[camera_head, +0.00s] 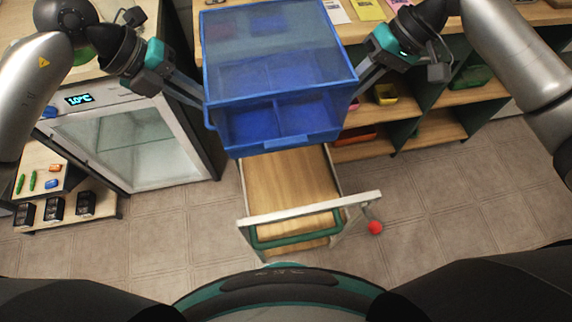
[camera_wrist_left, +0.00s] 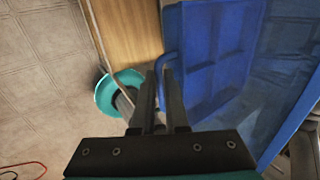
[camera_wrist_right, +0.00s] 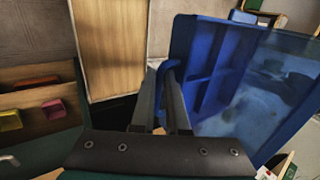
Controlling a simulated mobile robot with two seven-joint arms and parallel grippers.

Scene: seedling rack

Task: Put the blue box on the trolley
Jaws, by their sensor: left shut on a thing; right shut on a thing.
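The blue box (camera_head: 270,138) has a clear blue lid and inner dividers. It hangs in the air between my two grippers, above and partly in front of the trolley. My left gripper (camera_head: 203,103) is shut on the box's left side, and the left wrist view shows its fingers at a side handle of the box (camera_wrist_left: 215,60). My right gripper (camera_head: 357,92) is shut on the right side; the right wrist view shows its fingers on a blue handle of the box (camera_wrist_right: 205,70). The trolley (camera_head: 290,185) has a wooden deck, and its far part is hidden under the box.
A glass-door fridge (camera_head: 125,145) stands left of the trolley. Wooden shelves with bins (camera_head: 385,94) stand at the right. A counter (camera_head: 495,14) runs behind. A red knob (camera_head: 375,228) sticks out at the trolley's near right. Open tiled floor (camera_head: 440,200) lies to the right.

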